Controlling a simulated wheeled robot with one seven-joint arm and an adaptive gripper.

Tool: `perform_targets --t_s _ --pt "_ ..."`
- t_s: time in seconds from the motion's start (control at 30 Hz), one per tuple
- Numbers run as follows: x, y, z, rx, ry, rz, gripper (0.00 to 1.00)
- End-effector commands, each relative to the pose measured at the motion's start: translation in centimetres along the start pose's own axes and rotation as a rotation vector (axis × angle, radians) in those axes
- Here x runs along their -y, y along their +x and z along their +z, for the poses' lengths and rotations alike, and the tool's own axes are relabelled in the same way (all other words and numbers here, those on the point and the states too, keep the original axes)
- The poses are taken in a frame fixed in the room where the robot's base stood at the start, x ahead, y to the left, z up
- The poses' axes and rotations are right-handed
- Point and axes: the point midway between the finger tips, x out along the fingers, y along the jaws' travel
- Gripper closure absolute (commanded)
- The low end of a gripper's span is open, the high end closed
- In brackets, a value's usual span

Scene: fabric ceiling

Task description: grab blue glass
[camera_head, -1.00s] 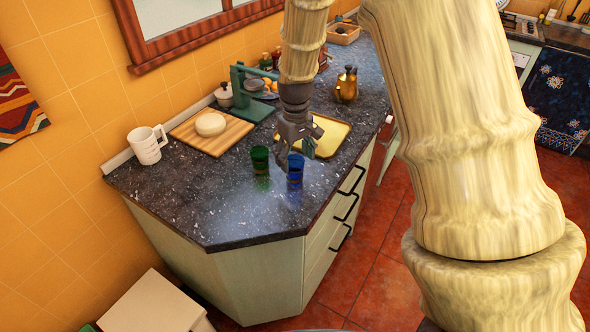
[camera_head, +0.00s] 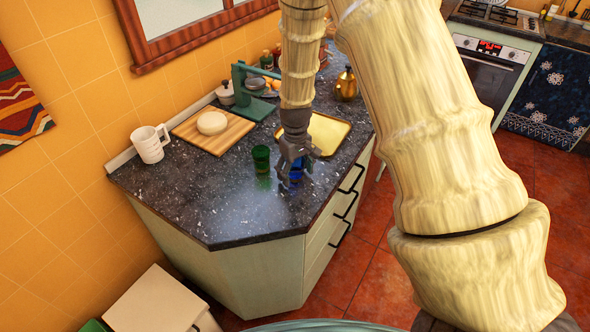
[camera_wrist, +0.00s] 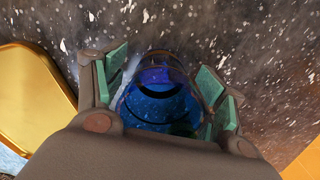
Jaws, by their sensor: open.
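The blue glass (camera_head: 296,174) stands on the dark speckled counter, partly hidden behind my gripper in the head view. My gripper (camera_head: 290,178) points down over it with its fingers open. In the wrist view the blue glass (camera_wrist: 160,92) lies between the two open fingers of my gripper (camera_wrist: 160,90), with green pads on either side. A gap shows at the left pad; the right pad looks close to the glass, and I cannot tell whether it touches.
A green glass (camera_head: 261,158) stands just left of the blue one. A golden tray (camera_head: 328,134) lies behind. A cutting board (camera_head: 190,136) with a round white item (camera_head: 212,122) and a white mug (camera_head: 150,144) are further left. The counter's front is clear.

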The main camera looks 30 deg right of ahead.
Motion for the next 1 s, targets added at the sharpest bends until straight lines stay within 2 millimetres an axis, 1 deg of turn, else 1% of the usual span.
perform_targets --t_s 0.27,0.3,0.47,0.5,0.53,0.57,1.0 --pt "-0.02 0.16 0.01 0.000 0.000 0.000 0.30" --pt "-0.02 0.16 0.01 0.000 0.000 0.000 0.37" --pt "-0.01 0.15 0.01 0.000 0.000 0.000 0.66" --pt "-0.01 0.15 0.01 0.000 0.000 0.000 0.73" --pt "-0.02 0.15 0.01 0.000 0.000 0.000 0.79" --pt "-0.02 0.15 0.01 0.000 0.000 0.000 0.81" --pt "-0.03 -0.13 -0.04 -0.002 0.000 0.000 0.81"
